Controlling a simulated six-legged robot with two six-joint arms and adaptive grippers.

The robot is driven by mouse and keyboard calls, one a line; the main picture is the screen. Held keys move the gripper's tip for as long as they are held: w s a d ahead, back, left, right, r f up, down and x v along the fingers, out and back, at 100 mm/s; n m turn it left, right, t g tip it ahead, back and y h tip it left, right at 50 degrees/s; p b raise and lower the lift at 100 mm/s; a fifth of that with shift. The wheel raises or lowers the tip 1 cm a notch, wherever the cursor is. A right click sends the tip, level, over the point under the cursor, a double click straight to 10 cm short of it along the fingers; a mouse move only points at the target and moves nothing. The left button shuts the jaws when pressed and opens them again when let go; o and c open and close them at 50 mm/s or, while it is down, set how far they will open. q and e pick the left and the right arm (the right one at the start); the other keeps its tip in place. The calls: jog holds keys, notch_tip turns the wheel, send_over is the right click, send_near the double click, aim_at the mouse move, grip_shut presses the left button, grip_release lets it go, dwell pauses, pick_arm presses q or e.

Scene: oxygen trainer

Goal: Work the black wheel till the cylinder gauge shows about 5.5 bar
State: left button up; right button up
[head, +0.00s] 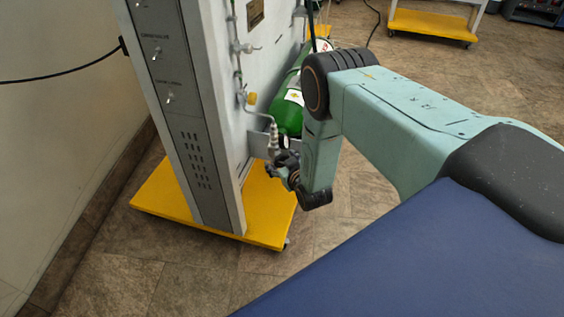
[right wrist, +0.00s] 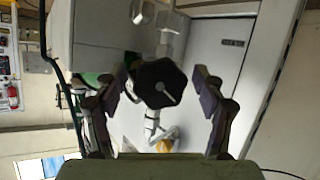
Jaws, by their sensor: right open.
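The black wheel (right wrist: 160,84) faces me in the right wrist view, a lobed knob with a pale slot or pin at its centre. My right gripper (right wrist: 161,95) is open, with one finger to the left of the wheel and one to the right. A gap shows on each side in that view; the depth between fingers and wheel is hard to tell. In the head view my right gripper (head: 281,161) is low beside the grey panel, by the green cylinder (head: 288,116), and hides the wheel. I cannot make out a gauge reading. My left gripper is not in view.
The grey trainer cabinet (head: 200,110) stands on a yellow wheeled base (head: 160,200). Thin pipework with a yellow knob (head: 251,98) runs down its side near my right arm. Another yellow base (head: 430,24) stands farther back. The tiled floor in front is clear.

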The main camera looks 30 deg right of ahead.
jog(key=c, duration=1.2)
jog(key=shift+o, duration=0.2)
jog(key=shift+m, duration=0.3)
jog(key=shift+m+y, duration=0.7)
jog(key=shift+m+y+b, duration=0.4)
jog(key=shift+m+b, duration=0.15)
jog(key=shift+m, duration=0.05)
jog(key=m+t+y+b, duration=0.1)
jog(key=m+y+b, duration=0.1)
jog(key=shift+f+m, duration=0.1)
jog(key=shift+m, duration=0.3)
jog(key=shift+m+b, duration=0.6)
jog(key=shift+b, duration=0.05)
jog(key=shift+a+y, duration=0.1)
jog(key=shift+y, duration=0.3)
